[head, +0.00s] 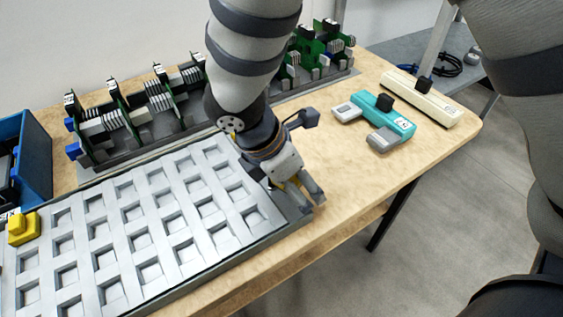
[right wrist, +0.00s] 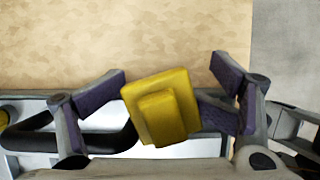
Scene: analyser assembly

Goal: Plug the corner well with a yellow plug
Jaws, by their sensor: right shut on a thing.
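My right gripper (head: 302,193) hangs over the front right corner of the grey well tray (head: 283,222). It is shut on a yellow plug (right wrist: 162,107), which sits tilted between the finger pads in the right wrist view. In the head view the gripper mostly hides this plug. The tray has rows of square wells, and those I can see look empty. The arm and gripper cover the tray's far right part, so I cannot tell which well is below the plug. A second yellow plug (head: 22,229) is at the tray's left edge. My left gripper is not in view.
A rack of green circuit boards (head: 140,120) stands behind the tray. A blue bin (head: 36,155) is at the left. A teal and grey device (head: 385,118) and a cream bar (head: 425,100) lie at the right. The wooden table (head: 345,180) is bare right of the gripper.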

